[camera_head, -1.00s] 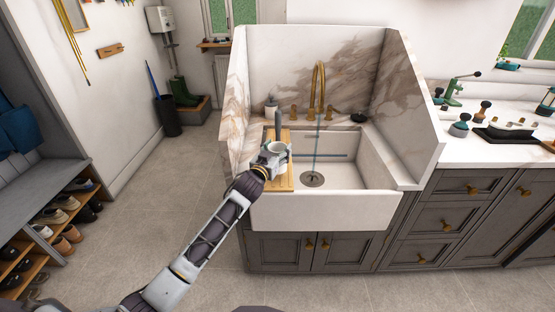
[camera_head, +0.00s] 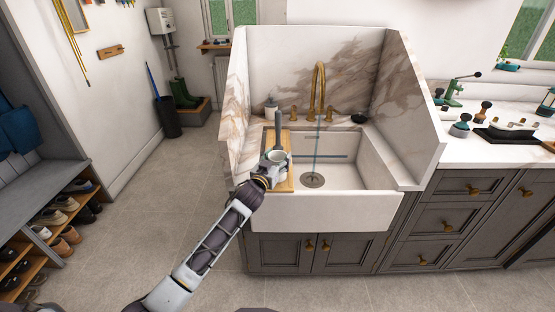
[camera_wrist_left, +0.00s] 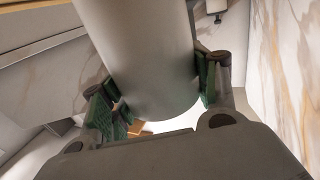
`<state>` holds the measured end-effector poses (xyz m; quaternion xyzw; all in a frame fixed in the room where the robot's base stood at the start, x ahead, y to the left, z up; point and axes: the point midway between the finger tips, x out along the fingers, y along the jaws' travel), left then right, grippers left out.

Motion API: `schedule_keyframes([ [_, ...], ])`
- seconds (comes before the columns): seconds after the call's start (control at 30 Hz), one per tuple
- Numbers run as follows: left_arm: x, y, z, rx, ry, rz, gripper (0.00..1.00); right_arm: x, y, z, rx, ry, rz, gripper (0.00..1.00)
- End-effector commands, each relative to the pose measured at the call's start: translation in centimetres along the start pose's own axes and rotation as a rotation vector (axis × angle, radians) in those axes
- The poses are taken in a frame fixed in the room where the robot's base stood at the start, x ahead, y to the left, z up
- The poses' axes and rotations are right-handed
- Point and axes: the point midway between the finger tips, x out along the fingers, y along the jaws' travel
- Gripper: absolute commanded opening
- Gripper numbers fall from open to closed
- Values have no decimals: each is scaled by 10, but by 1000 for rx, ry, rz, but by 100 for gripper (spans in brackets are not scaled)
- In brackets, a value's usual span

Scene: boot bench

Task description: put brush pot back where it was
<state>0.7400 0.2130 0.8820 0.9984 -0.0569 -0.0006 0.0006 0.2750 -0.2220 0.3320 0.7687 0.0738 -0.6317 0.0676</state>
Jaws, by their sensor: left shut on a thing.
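The brush pot (camera_head: 278,156) is a pale, round pot over the wooden board (camera_head: 287,182) at the sink's left side. A dark grey upright handle (camera_head: 278,128) shows above it and seems to stand in it. My left gripper (camera_head: 268,167) is shut on the pot from the near side. In the left wrist view the pot (camera_wrist_left: 140,45) is a plain light cylinder between the green-padded fingers (camera_wrist_left: 160,95). I cannot tell whether its base touches the board. My right gripper is not in view.
The white sink (camera_head: 325,212) has a gold tap (camera_head: 319,85) with a bluish stream falling to the drain. Marble walls (camera_head: 236,120) close in the left and back.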

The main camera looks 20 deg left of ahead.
Motion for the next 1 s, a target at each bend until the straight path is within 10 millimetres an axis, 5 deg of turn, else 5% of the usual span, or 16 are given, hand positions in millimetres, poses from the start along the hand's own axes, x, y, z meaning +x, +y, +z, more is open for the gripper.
schedule_keyframes([
  [0.07, 0, 0, 1, 0, 2, 0, 19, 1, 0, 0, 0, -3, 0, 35],
  [0.1, 0, 0, 2, 0, 0, 0, 61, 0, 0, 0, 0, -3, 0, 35],
  [0.27, 0, 0, 2, 0, -1, 0, 82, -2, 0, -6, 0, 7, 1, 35],
  [1.0, -12, 0, 0, 0, -2, 0, 82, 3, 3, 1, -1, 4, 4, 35],
])
